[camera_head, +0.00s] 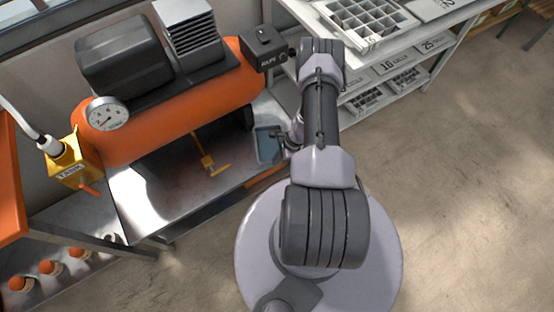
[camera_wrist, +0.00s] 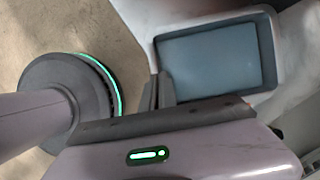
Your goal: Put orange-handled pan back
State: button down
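A shallow blue-grey pan (camera_head: 268,146) is at the right end of the metal bench, beside my gripper (camera_head: 293,139). My arm hides part of this spot in the head view. A yellow-orange tool (camera_head: 208,160) lies on the bench, left of the pan.
A black box (camera_head: 263,47) is close to my arm. White shelves (camera_head: 385,70) with cell trays stand at the upper right. The floor (camera_head: 460,190) on the right is clear.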

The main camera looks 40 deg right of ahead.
jog(key=shift+r, duration=0.15)
jog(key=c, duration=2.1)
grip_release()
jog(key=shift+f, duration=0.25)
jog(key=o, duration=0.4)
jog(key=p+v, duration=0.5)
jog(key=v, duration=0.7)
jog(key=shift+r, duration=0.25)
jog(key=shift+s, duration=0.1)
